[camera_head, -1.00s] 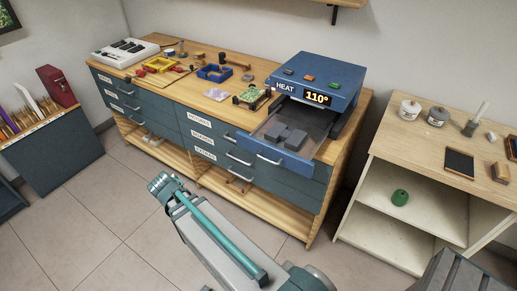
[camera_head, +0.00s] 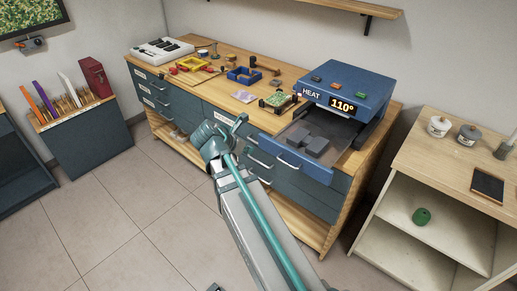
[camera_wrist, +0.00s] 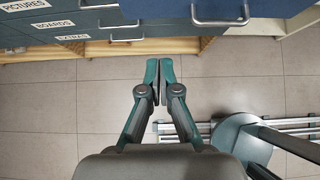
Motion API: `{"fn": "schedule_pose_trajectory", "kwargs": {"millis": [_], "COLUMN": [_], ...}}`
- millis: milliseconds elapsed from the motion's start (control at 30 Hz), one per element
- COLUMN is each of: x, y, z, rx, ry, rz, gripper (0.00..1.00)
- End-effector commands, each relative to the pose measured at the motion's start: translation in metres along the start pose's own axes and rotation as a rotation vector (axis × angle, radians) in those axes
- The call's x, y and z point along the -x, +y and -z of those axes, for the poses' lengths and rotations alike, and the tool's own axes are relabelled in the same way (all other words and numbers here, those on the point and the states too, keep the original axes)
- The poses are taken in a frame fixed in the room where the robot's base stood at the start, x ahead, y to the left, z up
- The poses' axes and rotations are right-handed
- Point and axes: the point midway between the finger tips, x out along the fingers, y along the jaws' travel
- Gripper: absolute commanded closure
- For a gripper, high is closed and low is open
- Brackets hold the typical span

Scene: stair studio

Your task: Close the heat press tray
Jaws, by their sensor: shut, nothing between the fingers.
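The blue heat press (camera_head: 345,88) stands at the right end of the wooden workbench, its display reading 110°. Its tray (camera_head: 338,133) is pulled out toward the front, with grey blocks (camera_head: 308,143) lying in it. The tray's blue front has a metal handle (camera_head: 288,166). In the wrist view a blue front with a metal handle (camera_wrist: 220,22) shows at the top, apart from my fingers. My gripper (camera_head: 240,119) is left of the tray front, before the bench drawers. Its teal fingertips (camera_wrist: 159,66) are together and empty in the wrist view.
Labelled bench drawers (camera_wrist: 50,28) with protruding handles lie close to my gripper. Small craft items crowd the bench top (camera_head: 222,62). The tiled floor (camera_head: 130,215) in front is clear.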

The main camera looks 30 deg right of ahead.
Motion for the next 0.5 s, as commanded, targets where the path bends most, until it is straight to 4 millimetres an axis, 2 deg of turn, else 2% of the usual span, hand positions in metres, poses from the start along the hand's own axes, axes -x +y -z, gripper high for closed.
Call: {"fn": "schedule_pose_trajectory", "kwargs": {"millis": [167,500], "x": [-0.020,-0.078], "y": [0.000,0.000], "z": [-0.001,-0.001], "rx": [-0.001,-0.002], "ry": [0.002,0.003], "rz": [0.003,0.003], "gripper": [1.00,1.00]}}
